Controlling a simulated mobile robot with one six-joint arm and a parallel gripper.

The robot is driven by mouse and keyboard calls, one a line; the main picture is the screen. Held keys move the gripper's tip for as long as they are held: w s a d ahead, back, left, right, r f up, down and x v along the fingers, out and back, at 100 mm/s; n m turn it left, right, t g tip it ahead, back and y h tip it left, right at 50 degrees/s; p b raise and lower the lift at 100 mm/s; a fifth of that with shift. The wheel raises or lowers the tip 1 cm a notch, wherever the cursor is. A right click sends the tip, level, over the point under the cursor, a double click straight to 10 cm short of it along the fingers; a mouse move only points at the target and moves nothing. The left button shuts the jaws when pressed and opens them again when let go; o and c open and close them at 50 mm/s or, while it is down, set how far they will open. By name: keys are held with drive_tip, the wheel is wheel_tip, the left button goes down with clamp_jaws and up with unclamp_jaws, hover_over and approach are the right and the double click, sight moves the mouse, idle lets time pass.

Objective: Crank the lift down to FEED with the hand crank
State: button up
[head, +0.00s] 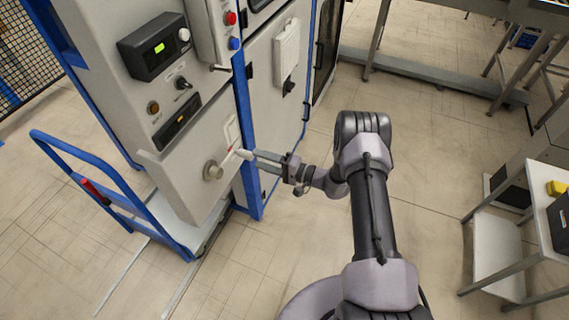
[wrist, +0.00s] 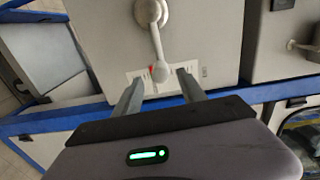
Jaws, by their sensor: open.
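The hand crank (head: 213,170) is on the grey front panel of the cabinet, with its round hub at the left and its arm reaching up and right toward a pale knob. In the wrist view the crank (wrist: 156,40) hangs from its hub at the top, its knob low in the picture. My gripper (head: 248,160) is open at the knob end. In the wrist view its two fingers (wrist: 160,76) stand either side of the knob; I cannot tell whether they touch it. A white label plate (wrist: 137,85) with a red mark lies behind the knob; its text is unreadable.
A control box with a green display (head: 158,48) and several buttons sit above the crank. A blue cart (head: 85,165) stands at the left. A blue cabinet post (head: 246,130) is close to my gripper. A side table (head: 500,245) is at the right; open floor lies between.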

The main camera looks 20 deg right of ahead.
drive_tip(key=p+v, duration=0.2)
drive_tip(key=v, duration=1)
idle(1.1)
drive_tip(key=s+a+r+n+g+h, duration=0.1)
drive_tip(key=s+a+r+n+g, duration=0.15)
drive_tip(key=r, duration=0.45)
drive_tip(key=s+a+r+n+g, duration=0.15)
drive_tip(key=a+r+g, duration=0.25)
drive_tip(key=r, duration=0.4)
drive_tip(key=s+a+r+n+g+h, duration=0.1)
drive_tip(key=s+a+r+g, duration=0.25)
drive_tip(key=r, duration=0.35)
drive_tip(key=s+r+m+t+h, duration=0.1)
drive_tip(key=s+r+t+h, duration=0.1)
drive_tip(key=s+r+h, duration=0.3)
drive_tip(key=s+d+r+m+t+h, duration=0.1)
drive_tip(key=s+r+h, duration=0.4)
drive_tip(key=s, duration=0.8)
wheel_tip(320, 180, up, 2)
drive_tip(key=shift+s+d+r+t, duration=0.15)
drive_tip(key=shift+s+d+t, duration=0.2)
drive_tip(key=shift+t, duration=0.55)
